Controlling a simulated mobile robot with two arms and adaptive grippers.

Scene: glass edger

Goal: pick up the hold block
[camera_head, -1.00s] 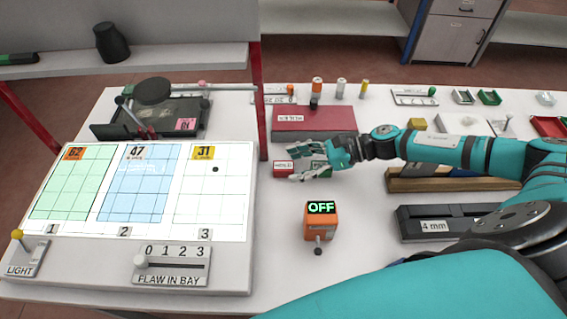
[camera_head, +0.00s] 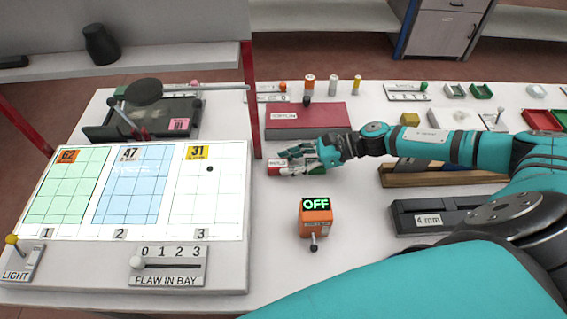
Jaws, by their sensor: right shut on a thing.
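The hold block (camera_head: 276,169) is a small red block on the white table, in front of the larger dark red box. My right gripper (camera_head: 290,161) reaches in from the right and is shut on the block. Its fingers cover much of the block and its label. I cannot tell whether the block is clear of the table. My left gripper is not in view.
The dark red box (camera_head: 318,116) lies just behind the gripper. An orange unit reading OFF (camera_head: 316,221) stands in front of it. The lit three-bay panel (camera_head: 247,240) and a red post (camera_head: 250,100) are to the left.

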